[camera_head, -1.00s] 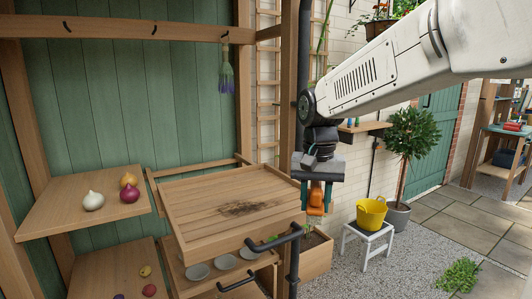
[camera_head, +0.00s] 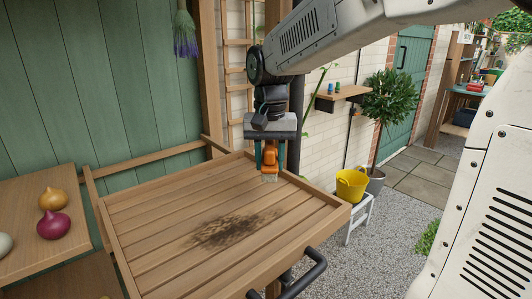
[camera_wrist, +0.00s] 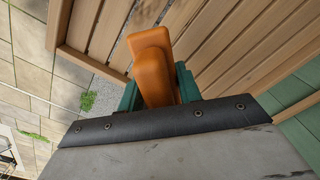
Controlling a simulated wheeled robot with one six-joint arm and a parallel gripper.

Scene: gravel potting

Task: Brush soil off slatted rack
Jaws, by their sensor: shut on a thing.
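The slatted wooden rack (camera_head: 160,209) fills the middle of the head view, with a raised rim around it. A dark patch of soil (camera_head: 226,230) lies spread across its middle slats. My gripper (camera_head: 270,158) is shut on an orange-handled brush (camera_head: 269,165), whose pale bristles point down at the rack's far right part, behind the soil. I cannot tell whether the bristles touch the slats. In the wrist view the orange handle (camera_wrist: 153,75) sits between the green fingers, with the slats (camera_wrist: 222,32) beyond it. The soil does not show there.
Onions (camera_head: 54,225) lie on a wooden shelf (camera_head: 22,187) at the left. A black handle (camera_head: 300,278) sticks out at the rack's front. A yellow bucket (camera_head: 352,185) stands on a white stool (camera_head: 360,216) at the right.

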